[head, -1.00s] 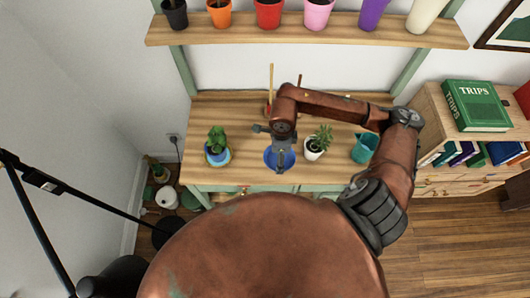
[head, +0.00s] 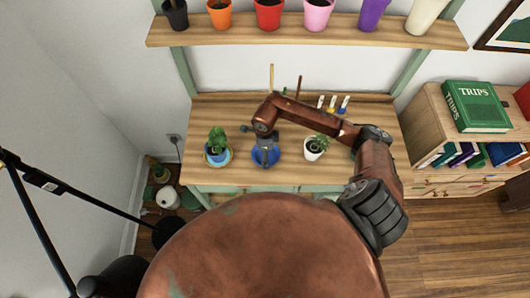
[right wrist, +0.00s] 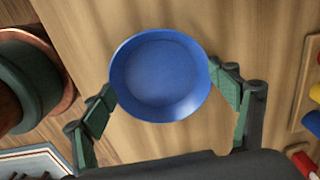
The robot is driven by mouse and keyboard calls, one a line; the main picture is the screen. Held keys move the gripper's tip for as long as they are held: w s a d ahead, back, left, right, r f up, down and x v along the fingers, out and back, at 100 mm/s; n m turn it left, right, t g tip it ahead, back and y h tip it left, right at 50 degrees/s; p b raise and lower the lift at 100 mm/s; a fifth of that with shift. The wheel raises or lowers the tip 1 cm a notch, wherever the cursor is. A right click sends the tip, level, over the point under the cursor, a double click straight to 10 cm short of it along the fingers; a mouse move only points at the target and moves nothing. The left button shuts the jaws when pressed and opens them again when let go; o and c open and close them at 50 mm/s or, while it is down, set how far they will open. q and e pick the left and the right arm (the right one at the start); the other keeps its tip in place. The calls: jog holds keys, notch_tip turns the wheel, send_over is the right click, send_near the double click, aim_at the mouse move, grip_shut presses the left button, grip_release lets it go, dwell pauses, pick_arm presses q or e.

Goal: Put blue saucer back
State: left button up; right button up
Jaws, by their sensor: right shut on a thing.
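The blue saucer (head: 265,160) is a round shallow dish over the front middle of the wooden table, between two potted plants in the head view. My right gripper (head: 265,150) is directly above it and hides part of it. In the right wrist view the saucer (right wrist: 160,76) sits between the two green-padded fingers, which close on its left and right sides. Whether it touches the table is hard to tell. My left gripper is not in view.
A plant in a blue pot (head: 217,154) stands left of the saucer, and one in a white pot (head: 315,149) stands right. Small coloured-tip items (head: 332,105) are at the back. A shelf (head: 300,32) with several coloured pots is above. A bookcase (head: 430,124) stands at right.

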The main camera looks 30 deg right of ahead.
jog(key=shift+f, duration=0.15)
jog(key=o, duration=1.2)
notch_tip(320, 180, up, 12)
jog(key=shift+r, duration=0.25)
jog(key=shift+a, duration=0.1)
